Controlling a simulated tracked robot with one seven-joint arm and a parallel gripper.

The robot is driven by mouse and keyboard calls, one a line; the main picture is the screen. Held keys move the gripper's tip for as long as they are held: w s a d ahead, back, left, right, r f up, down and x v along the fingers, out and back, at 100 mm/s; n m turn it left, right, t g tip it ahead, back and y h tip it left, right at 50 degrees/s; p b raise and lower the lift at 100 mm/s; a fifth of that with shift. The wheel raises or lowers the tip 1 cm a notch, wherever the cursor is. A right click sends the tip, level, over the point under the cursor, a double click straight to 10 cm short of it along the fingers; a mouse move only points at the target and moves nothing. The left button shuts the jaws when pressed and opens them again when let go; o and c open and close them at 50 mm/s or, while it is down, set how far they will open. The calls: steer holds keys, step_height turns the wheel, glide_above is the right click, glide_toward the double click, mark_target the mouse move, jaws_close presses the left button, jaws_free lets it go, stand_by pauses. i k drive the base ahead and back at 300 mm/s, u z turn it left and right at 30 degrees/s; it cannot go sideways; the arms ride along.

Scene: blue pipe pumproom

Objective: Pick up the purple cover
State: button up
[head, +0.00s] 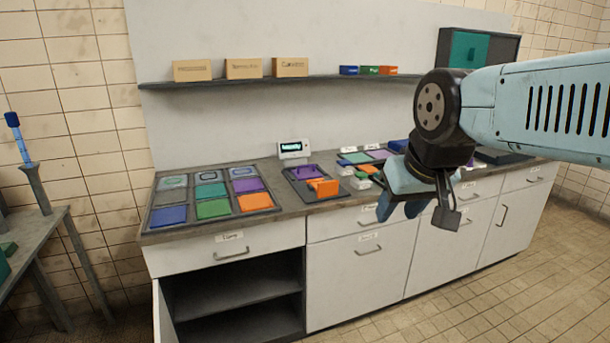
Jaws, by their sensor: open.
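Several purple pieces show on the counter, and I cannot tell which is the cover. A purple piece (303,172) lies in a small dark tray (290,180), behind an orange block (323,187). A flat purple panel (248,185) sits in the right column of the large sectioned tray at left. Another purple panel (378,154) lies farther right, behind my gripper. My gripper (399,212) hangs in front of the counter's front edge, pointing down, open with nothing between its fingers. It is to the right of the small tray and hides part of the counter.
The large tray (189,218) also holds blue, green and orange panels. A small display (294,148) stands at the back. A shelf (290,80) with boxes runs above. The lower left cabinet (235,290) is open. The tiled floor in front is clear.

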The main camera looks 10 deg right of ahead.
mark_target(308, 173)
steer(key=u, duration=0.1)
steer(key=i, duration=0.9)
steer(key=z, duration=0.1)
